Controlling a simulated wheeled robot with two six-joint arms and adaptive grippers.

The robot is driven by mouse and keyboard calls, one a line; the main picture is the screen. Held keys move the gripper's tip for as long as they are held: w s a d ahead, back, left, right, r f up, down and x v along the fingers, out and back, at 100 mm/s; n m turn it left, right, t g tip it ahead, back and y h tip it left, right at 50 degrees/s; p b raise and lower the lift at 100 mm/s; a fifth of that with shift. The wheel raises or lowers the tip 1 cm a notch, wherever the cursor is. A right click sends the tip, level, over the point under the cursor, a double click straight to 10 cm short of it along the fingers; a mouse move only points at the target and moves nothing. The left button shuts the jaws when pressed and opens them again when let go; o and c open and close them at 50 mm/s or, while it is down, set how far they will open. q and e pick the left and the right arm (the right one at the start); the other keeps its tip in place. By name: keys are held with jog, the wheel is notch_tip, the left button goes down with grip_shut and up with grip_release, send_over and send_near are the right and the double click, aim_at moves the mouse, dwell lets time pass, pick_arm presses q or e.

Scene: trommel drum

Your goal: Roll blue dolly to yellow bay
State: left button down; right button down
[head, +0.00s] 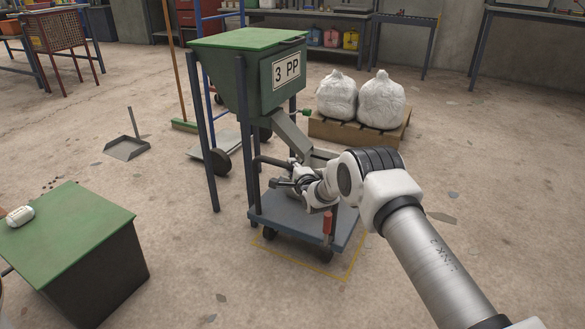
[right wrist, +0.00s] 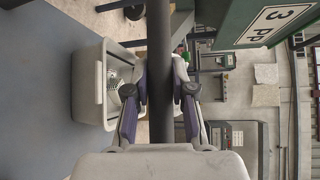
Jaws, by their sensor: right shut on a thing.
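The blue dolly (head: 283,222) stands under the green hopper, with dark wheels and a dark push handle (head: 270,161) at its left end. The yellow bay (head: 322,272) is a painted floor outline; its lines show along the dolly's front and right, and the rest is hidden. My right gripper (head: 287,184) is at the handle. In the right wrist view its fingers (right wrist: 160,95) are shut on the dark bar (right wrist: 160,40). A grey tub (right wrist: 88,85) with pale contents sits on the dolly deck; my arm mostly hides it in the head view. My left gripper is out of view.
The green hopper (head: 237,75) stands on legs around the dolly, its chute (head: 291,134) sloping over the deck. White sacks (head: 380,100) on a pallet stand behind. A green-topped box (head: 70,230) is at left, a dustpan (head: 126,147) behind it. Front floor is clear.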

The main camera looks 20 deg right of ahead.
jog(key=shift+w+d+r, duration=0.1)
jog(key=shift+d+r, duration=0.05)
jog(key=shift+d, duration=0.1)
jog(key=c, duration=1.3)
grip_release()
jog(key=o, duration=0.3)
jog(key=shift+w+d, duration=0.1)
jog(key=shift+o, duration=0.2)
jog(key=s+a+r, duration=0.1)
jog(key=s, duration=1)
jog(key=shift+s+a+r, duration=0.2)
jog(key=shift+s+a, duration=0.05)
jog(key=shift+s, duration=0.15)
